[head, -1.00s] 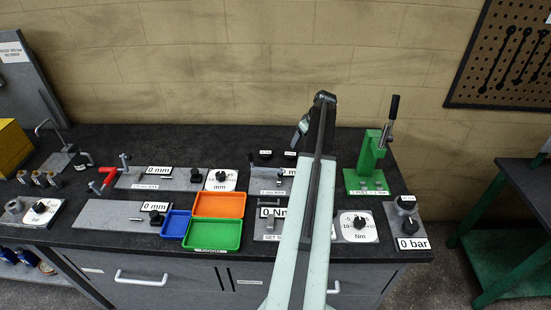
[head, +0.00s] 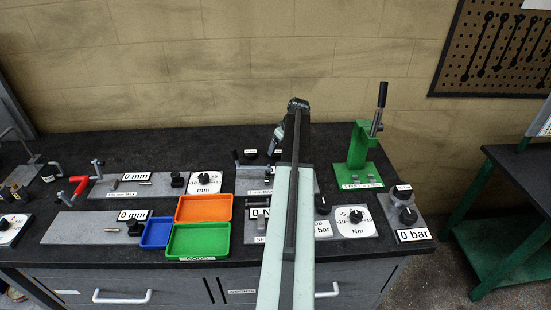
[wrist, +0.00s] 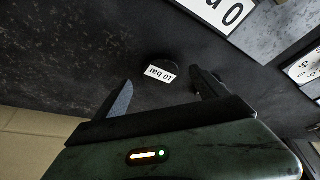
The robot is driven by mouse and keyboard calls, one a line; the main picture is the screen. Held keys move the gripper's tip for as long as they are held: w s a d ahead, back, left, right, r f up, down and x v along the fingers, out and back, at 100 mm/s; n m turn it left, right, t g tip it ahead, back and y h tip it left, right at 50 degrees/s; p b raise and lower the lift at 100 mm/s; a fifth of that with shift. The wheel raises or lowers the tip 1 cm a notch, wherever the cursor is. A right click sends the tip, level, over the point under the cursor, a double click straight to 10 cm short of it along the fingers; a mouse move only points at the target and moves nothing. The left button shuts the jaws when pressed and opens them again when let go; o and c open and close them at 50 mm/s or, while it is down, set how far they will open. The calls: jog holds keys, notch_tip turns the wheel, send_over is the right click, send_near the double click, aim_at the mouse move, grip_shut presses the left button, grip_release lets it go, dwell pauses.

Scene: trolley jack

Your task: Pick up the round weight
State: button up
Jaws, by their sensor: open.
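A small round black weight (wrist: 152,62) with a white "10 bar" tag stands on the dark bench top in the wrist view. My gripper (wrist: 161,82) is open, with one finger to each side of the weight and a little short of it. Nothing is between the fingertips. In the head view, two small black round pieces with white tags stand at the back of the bench, a left one (head: 250,154) and a right one (head: 275,154). My gripper (head: 278,138) is close by the right one. I cannot tell which one the wrist view shows.
A green press (head: 356,160) with an upright lever stands to the right of my arm. Orange (head: 205,207), green (head: 198,241) and blue (head: 156,233) trays lie to the left. Metal plates with knobs and displays crowd the front. The brick wall (head: 230,80) rises behind.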

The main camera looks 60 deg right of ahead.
aim_at(277, 152)
jog(key=b+x, duration=0.1)
jog(key=x, duration=0.2)
jog(key=shift+b, duration=0.3)
jog(key=shift+r, duration=0.15)
jog(key=c, duration=1.6)
notch_tip(277, 152, up, 10)
jog(key=p, duration=1)
jog(key=shift+c, duration=0.2)
